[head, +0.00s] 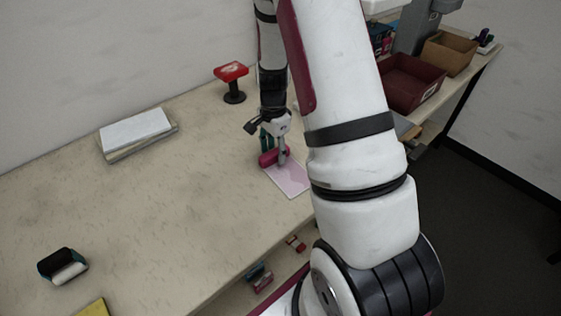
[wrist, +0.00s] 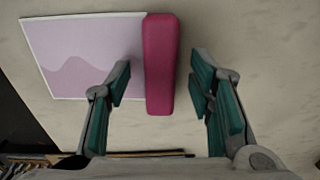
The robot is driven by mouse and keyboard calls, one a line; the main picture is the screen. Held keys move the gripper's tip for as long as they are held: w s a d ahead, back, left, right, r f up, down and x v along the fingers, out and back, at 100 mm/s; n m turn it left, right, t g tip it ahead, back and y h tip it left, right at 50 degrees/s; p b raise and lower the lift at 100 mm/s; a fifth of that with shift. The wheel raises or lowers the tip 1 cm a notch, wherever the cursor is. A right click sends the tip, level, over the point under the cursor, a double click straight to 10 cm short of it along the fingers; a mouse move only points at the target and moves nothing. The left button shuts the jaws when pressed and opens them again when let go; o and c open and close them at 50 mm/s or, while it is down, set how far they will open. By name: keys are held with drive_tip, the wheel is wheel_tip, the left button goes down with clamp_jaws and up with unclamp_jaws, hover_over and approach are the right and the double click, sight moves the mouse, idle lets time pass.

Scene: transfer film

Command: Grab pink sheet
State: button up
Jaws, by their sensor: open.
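The pink sheet (head: 290,181) lies flat on the table below my gripper (head: 274,148); my arm hides part of its surroundings. In the wrist view the sheet (wrist: 75,45) is pale pink with a darker wavy shape and a white border. A magenta bar (wrist: 161,90) lies along the sheet's right edge; it also shows in the head view (head: 267,159). My gripper (wrist: 160,70) is open in the wrist view. Its green-padded fingers stand on either side of the bar, with a gap on each side. The left finger is over the sheet.
A stack of white sheets (head: 136,131) lies at the left rear. A red-topped stand (head: 232,80) stands behind my gripper. A dark roller-like tool (head: 63,266) and a yellow item (head: 93,308) are at front left. A maroon bin (head: 410,84) is at right. The table's middle is clear.

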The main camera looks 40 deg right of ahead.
drive_tip(key=shift+f, duration=0.2)
drive_tip(key=c, duration=1)
drive_tip(key=shift+c, duration=0.2)
drive_tip(key=shift+r, duration=0.15)
